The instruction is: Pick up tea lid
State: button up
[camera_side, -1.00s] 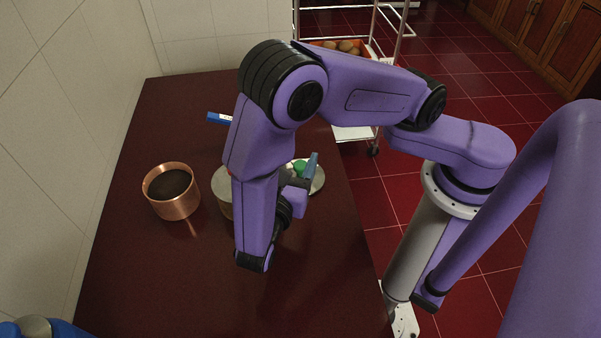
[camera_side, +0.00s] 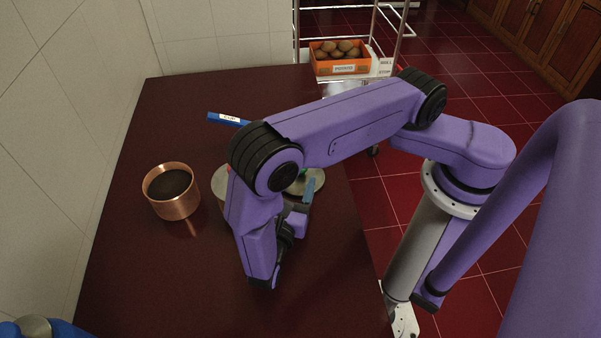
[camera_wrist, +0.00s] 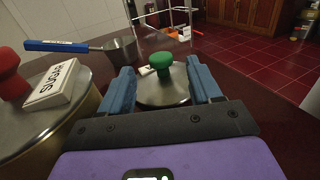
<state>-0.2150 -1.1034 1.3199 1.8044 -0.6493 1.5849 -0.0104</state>
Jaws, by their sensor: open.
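The tea lid (camera_wrist: 172,91) is a round silver lid with a green knob (camera_wrist: 160,61), and a small pale label lies beside the knob. In the side view, the lid's silver rim (camera_side: 318,177) shows at the table's right side, and my arm covers most of the rest. My gripper (camera_wrist: 159,72) is open, with its blue fingers left and right of the green knob in the wrist view. I see no contact with the knob. How deep the knob sits between the fingertips is hard to tell. In the side view, a blue finger (camera_side: 309,190) shows over the lid.
A canister lid with a red knob (camera_wrist: 9,74) and a "SUGAR" label (camera_wrist: 55,84) is close at left. A pan with a blue handle (camera_side: 228,118) lies behind. A copper pot (camera_side: 174,205) stands further left. An orange crate (camera_side: 343,68) is on a rack beyond the table.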

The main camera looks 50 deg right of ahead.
jog(key=x, duration=0.6)
jog(key=shift+d, duration=0.1)
jog(key=c, duration=1)
jog(key=shift+r, duration=0.15)
